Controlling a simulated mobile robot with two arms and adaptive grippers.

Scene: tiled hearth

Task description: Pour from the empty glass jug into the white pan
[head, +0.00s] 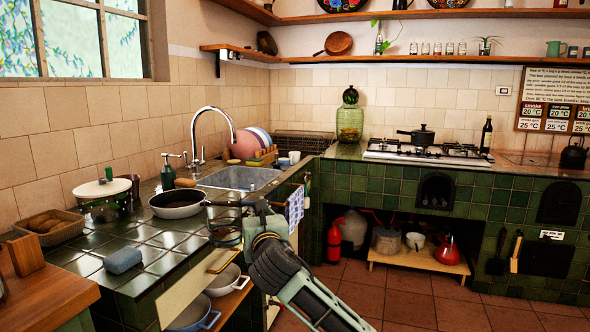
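My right gripper (228,208) reaches in from the bottom of the head view to the counter's edge. It appears closed around a clear glass jug (224,238), which looks empty and is partly hidden by the fingers. The jug looks about upright, just right of a pan (177,202) on the tiled counter. I cannot tell whether jug and pan touch. My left gripper is not in view.
A sink (238,178) with a tall faucet lies behind the pan. A blue sponge (124,260), a lidded pot (104,197) and a bread basket (48,227) stand on the left counter. Pale pans (228,279) sit on shelves below. Bare tiles lie in front of the pan.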

